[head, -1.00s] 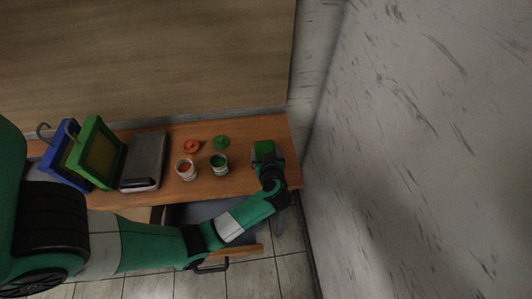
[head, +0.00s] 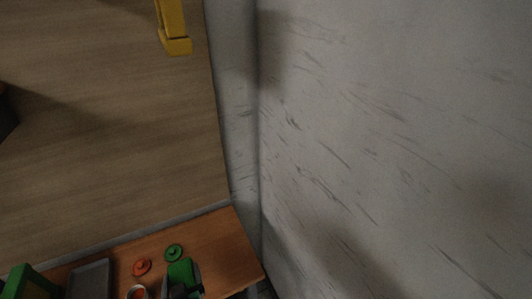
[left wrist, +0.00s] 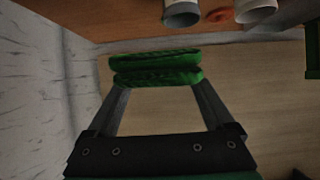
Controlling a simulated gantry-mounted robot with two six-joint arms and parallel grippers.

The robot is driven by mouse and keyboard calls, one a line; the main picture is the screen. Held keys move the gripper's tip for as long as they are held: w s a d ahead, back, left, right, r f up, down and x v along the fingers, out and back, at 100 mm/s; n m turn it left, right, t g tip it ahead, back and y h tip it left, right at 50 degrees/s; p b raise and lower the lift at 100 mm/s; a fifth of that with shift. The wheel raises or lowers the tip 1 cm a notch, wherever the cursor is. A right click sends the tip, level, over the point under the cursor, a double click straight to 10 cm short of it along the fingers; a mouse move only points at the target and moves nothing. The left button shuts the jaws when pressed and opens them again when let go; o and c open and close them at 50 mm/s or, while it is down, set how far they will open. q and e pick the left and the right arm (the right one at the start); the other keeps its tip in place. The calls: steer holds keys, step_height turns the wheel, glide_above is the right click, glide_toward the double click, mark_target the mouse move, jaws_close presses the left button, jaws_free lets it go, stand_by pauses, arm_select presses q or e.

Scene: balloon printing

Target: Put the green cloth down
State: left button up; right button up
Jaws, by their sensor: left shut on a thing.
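The green cloth (head: 182,271) is held by my left gripper (head: 184,289) near the bottom of the head view, just below the green lid (head: 174,252). In the left wrist view the cloth (left wrist: 156,67) is a folded, pinched bundle between the two fingertips of the left gripper (left wrist: 157,72). It looks raised off the table, but the exact height cannot be told. My right gripper is in neither view.
The wooden table (head: 225,250) has bare room at its right end, beside a grey wall (head: 380,120). An orange lid (head: 141,267), an orange paint pot (head: 137,292), a grey tray-like item (head: 88,281) and a green frame (head: 28,283) stand left. A yellow object (head: 173,32) is at the top.

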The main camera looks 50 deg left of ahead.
arm_select(q)
steer(key=w+d+r+m+t+h, duration=0.1)
steer(key=w+d+m+t+h, duration=0.35)
steer(key=d, duration=0.55)
steer(key=w+d+r+m+t+h, duration=0.1)
steer(key=w+d+r+m+t, duration=0.15)
steer(key=w+d+m, duration=0.4)
step_height(320, 180, up, 16)
steer(key=d+n+p, duration=0.1)
steer(key=d+p, duration=0.1)
steer(key=p, duration=2)
steer(key=shift+w+d+n+t, duration=0.2)
steer(key=shift+d+n+t, duration=0.05)
steer(key=shift+n+t, duration=0.05)
